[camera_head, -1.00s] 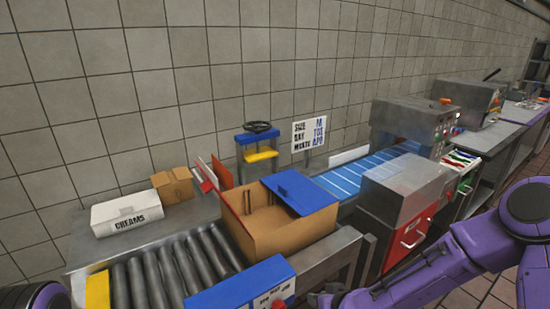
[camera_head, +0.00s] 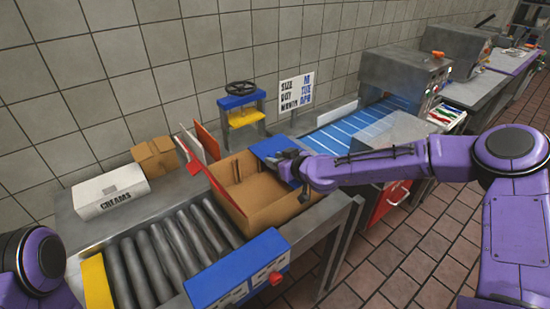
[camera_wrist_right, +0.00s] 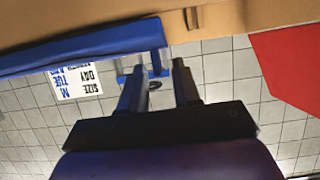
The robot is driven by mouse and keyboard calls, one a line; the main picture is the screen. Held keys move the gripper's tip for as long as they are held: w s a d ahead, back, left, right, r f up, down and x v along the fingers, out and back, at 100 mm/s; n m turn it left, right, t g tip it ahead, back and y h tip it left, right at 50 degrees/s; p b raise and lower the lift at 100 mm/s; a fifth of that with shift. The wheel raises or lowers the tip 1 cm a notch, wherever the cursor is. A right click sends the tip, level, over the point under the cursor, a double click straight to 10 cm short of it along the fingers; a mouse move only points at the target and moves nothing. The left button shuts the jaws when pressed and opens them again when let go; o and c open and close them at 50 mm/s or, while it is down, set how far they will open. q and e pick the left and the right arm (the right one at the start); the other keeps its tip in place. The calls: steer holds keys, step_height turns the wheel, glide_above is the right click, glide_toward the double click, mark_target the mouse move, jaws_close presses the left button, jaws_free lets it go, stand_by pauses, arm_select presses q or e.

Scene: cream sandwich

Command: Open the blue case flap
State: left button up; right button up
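The cardboard case (camera_head: 265,212) sits open-topped at the end of the roller conveyor. Its blue flap (camera_head: 268,147) shows at the far right side of the case, partly hidden behind my right gripper. My right gripper (camera_head: 292,172) is over the right side of the case, close to the flap. In the right wrist view, its two fingers (camera_wrist_right: 158,72) are apart with nothing seen between them. The blue flap (camera_wrist_right: 75,52) runs in from the left there, its end near the left finger; contact is unclear. My left gripper is out of view.
A red flap (camera_head: 212,188) stands up on the case's left side. The white creams box (camera_head: 110,190) and a small carton (camera_head: 157,157) stand behind the rollers (camera_head: 165,252). A blue control box (camera_head: 238,270) is in front, and a blue-yellow stand (camera_head: 242,108) behind.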

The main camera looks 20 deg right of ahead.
steer(key=shift+w+f, duration=0.35)
steer(key=shift+w, duration=0.3)
steer(key=shift+s+r, duration=0.25)
steer(key=shift+s, duration=0.05)
steer(key=shift+w+a+f, duration=0.1)
steer(key=shift+w+f, duration=0.05)
jaws_close()
stand_by(0.6)
